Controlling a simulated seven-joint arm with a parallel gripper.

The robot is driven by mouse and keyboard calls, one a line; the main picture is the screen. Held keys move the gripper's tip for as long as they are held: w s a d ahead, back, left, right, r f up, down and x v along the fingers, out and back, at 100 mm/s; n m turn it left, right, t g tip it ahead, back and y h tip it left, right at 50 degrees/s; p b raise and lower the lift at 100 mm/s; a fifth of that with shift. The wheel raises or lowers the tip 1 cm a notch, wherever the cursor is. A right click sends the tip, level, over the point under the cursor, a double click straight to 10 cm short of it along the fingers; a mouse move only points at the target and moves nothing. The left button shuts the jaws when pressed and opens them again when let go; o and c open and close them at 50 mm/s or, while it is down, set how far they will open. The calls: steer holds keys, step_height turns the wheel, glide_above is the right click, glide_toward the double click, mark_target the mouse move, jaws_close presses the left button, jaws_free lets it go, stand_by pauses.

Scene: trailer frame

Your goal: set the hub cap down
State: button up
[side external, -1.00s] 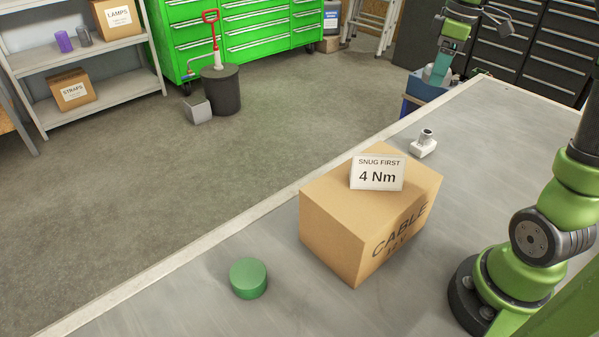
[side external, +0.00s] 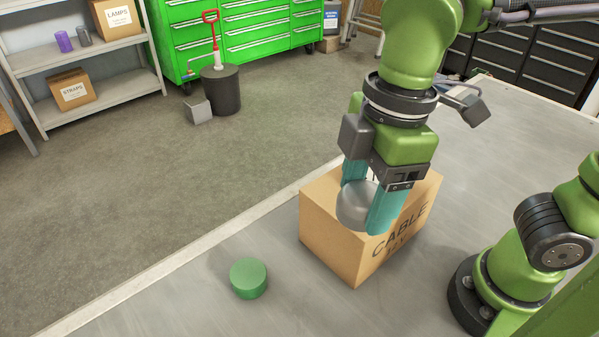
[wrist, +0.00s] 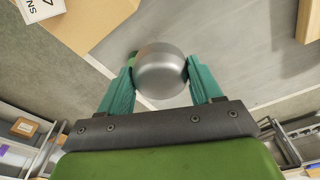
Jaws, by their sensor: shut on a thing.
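The hub cap (side external: 356,207) is a smooth, rounded silver-grey piece. My gripper (side external: 368,200) is shut on it, with one teal finger on each side. In the side external view it is in front of the cardboard box; I cannot tell its exact height above the bench. In the wrist view the hub cap (wrist: 161,72) sits between the fingertips of my gripper (wrist: 162,82). A bit of green shows just behind it there, mostly hidden.
The cardboard box (side external: 328,225) marked CABLE stands on the grey bench (side external: 190,300). A green round block (side external: 248,278) lies to its left. The label card (wrist: 38,8) shows at the wrist view's upper left. Bench around the green block is clear.

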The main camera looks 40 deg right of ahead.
mark_target(347, 327)
steer(key=shift+n, duration=0.3)
steer(key=s+f, duration=0.1)
steer(key=f, duration=0.7)
steer(key=s+a+f, duration=0.1)
steer(key=f, duration=0.8)
steer(key=s+f, duration=0.1)
steer(key=f, duration=0.8)
steer(key=shift+a+f, duration=0.15)
steer(key=shift+a, duration=0.05)
steer(key=o, duration=1.1)
steer(key=shift+f, duration=0.1)
steer(key=r, duration=0.4)
steer(key=d+r, duration=0.1)
steer(key=r, duration=0.7)
steer(key=shift+s+d+r, duration=0.1)
steer(key=shift+s+d, duration=0.1)
